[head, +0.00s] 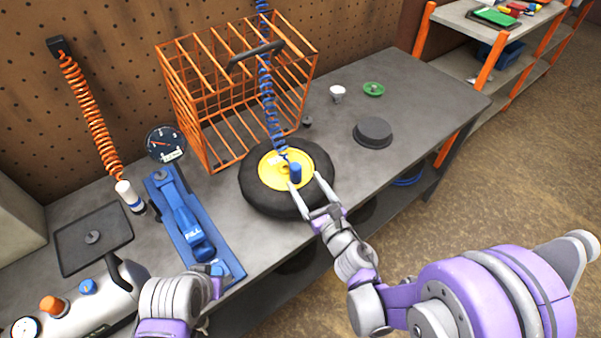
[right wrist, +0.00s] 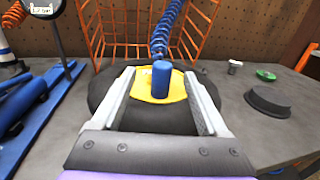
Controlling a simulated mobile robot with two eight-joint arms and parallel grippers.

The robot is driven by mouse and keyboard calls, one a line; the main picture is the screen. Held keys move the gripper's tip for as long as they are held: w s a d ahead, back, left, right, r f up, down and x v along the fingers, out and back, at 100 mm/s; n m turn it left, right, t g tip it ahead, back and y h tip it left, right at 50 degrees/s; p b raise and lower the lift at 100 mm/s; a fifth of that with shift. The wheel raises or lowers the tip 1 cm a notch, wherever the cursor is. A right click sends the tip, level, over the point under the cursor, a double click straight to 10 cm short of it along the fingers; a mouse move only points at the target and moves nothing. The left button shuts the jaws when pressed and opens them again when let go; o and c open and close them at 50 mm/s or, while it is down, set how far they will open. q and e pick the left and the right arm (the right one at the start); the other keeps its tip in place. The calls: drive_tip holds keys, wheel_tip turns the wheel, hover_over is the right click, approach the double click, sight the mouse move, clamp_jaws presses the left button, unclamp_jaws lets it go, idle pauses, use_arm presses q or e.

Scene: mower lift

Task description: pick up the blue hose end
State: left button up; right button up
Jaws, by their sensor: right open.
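The blue hose end (head: 295,173) is a short blue cylinder on a blue coiled hose (head: 267,95). It stands upright over the yellow hub (head: 270,172) of a black tyre (head: 262,200) on the bench. In the right wrist view the blue hose end (right wrist: 161,79) is between my fingers, with gaps on both sides. My right gripper (head: 309,194) is open, its fingertips around the hose end; the fingers (right wrist: 162,95) also show in the wrist view. My left arm shows at the bottom left in the head view, but its fingers are not clear.
An orange wire cage (head: 205,95) stands behind the tyre. A blue inflator tool (head: 190,225) lies to the left. An orange coiled hose (head: 90,115) hangs at left. A dark round cap (head: 372,132), a white piece (head: 337,93) and a green piece (head: 373,89) lie right; bench space around them is clear.

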drive_tip(key=x, duration=0.4)
drive_tip(key=shift+w+p, duration=0.2)
drive_tip(key=shift+p, duration=0.15)
drive_tip(key=p+x, duration=0.1)
drive_tip(key=x, duration=0.4)
drive_tip(key=shift+w+f, duration=0.15)
drive_tip(key=shift+w, duration=0.2)
drive_tip(key=shift+w+f, duration=0.1)
drive_tip(key=shift+w, duration=0.15)
use_arm(q)
drive_tip(key=r, duration=0.1)
drive_tip(key=w+r, duration=0.1)
drive_tip(key=shift+r, duration=0.3)
use_arm(e)
drive_tip(key=shift+s, duration=0.1)
drive_tip(key=shift+c, duration=0.4)
